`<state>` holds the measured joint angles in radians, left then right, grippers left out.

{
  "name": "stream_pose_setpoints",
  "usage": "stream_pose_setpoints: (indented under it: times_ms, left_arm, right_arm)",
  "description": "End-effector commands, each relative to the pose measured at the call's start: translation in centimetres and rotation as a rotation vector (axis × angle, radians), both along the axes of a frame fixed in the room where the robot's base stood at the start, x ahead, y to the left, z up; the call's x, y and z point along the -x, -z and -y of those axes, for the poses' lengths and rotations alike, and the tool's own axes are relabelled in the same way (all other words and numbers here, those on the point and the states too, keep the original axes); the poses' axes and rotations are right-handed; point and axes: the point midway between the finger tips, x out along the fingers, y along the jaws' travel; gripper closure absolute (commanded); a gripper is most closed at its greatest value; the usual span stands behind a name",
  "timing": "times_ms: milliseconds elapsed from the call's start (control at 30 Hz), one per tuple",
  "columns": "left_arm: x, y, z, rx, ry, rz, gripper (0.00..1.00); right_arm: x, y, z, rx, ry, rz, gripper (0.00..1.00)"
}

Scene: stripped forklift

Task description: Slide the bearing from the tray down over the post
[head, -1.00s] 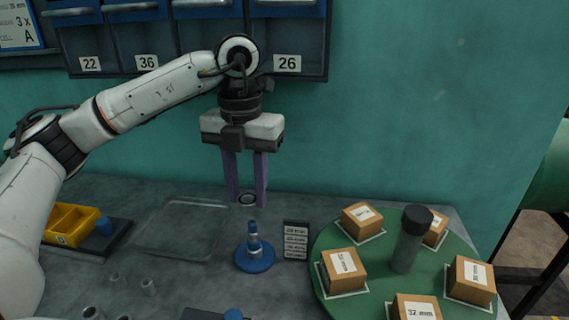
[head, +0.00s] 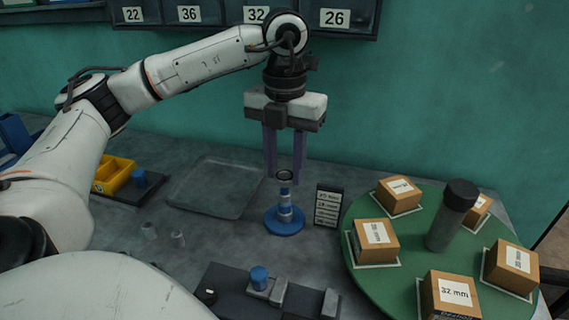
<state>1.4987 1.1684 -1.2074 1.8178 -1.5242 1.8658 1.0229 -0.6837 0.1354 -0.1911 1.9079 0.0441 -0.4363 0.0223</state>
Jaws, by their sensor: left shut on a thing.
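My left gripper (head: 284,172) points straight down with its two purple fingers shut on the bearing (head: 284,175), a small dark ring held level at the fingertips. The post (head: 285,208), a stepped blue and grey pin on a round blue base, stands upright on the bench directly below the ring in this view. The ring appears just above the post's tip; whether it touches or surrounds the tip I cannot tell. The shallow grey tray (head: 213,188) to the left is empty. My right gripper is out of view.
A small black label stand (head: 328,206) is close right of the post. A green turntable (head: 388,270) with several boxes and a dark cylinder (head: 452,215) fills the right.

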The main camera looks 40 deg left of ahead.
Motion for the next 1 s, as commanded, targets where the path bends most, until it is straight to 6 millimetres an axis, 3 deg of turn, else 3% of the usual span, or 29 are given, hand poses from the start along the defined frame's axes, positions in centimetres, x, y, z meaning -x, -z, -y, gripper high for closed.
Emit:
stream_pose_setpoints:
  times_ms: [467, 1000]
  left_arm:
    - [-0.1, 0.1, 0.0, 0.0, 0.0, 0.001, 0.81]
    - [-0.1, 1.7, 0.0, 0.001, 0.0, 0.001, 0.81]
  right_arm:
    - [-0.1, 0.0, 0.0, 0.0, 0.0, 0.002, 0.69]
    - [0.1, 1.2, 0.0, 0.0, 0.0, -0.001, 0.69]
